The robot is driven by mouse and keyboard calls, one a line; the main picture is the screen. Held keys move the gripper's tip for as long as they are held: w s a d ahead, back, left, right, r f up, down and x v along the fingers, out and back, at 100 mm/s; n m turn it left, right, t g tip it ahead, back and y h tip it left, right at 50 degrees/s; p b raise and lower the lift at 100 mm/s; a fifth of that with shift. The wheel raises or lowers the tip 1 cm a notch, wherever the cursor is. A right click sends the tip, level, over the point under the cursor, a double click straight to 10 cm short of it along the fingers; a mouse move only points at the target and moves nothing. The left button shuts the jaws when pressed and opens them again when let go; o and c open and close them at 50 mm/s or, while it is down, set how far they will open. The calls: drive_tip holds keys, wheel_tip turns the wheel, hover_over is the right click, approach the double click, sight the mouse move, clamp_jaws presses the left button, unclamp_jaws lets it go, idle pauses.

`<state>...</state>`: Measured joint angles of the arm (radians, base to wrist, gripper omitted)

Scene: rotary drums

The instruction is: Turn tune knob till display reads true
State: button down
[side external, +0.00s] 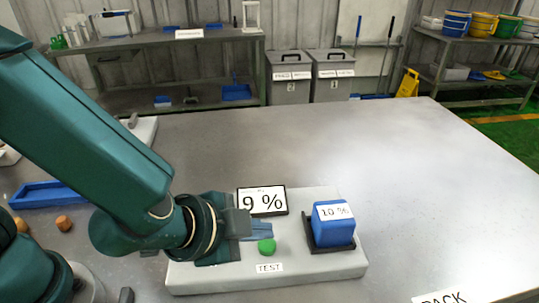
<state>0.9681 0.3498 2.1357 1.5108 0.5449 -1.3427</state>
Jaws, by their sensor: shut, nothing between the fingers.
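A grey test station (310,275) labelled TEST lies on the table. Its upright display (263,201) reads "9 %". A blue block (332,228) with a label that seems to read "10 %" sits in a black holder (338,247) on the station's right. A green round button or knob (266,246) is on the station's front middle. My gripper (268,230) is shut and empty, its fingertips just behind the green piece in the picture; I cannot tell whether they touch it. No other knob can be made out; my gripper and wrist hide the station's left part.
A blue tray (48,194) and small brown-orange pieces (63,222) lie at the left. A PACK label (441,298) is at the front right edge. The table's right and back are clear. Shelves and grey bins (289,78) stand well behind the table.

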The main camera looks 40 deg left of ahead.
sight(260, 247)
drive_tip(key=shift+f, duration=0.2)
drive_tip(key=shift+f, duration=0.25)
drive_tip(key=shift+f, duration=0.5)
idle(0.7)
drive_tip(key=shift+r, duration=0.95)
drive_tip(key=shift+r, duration=2.5)
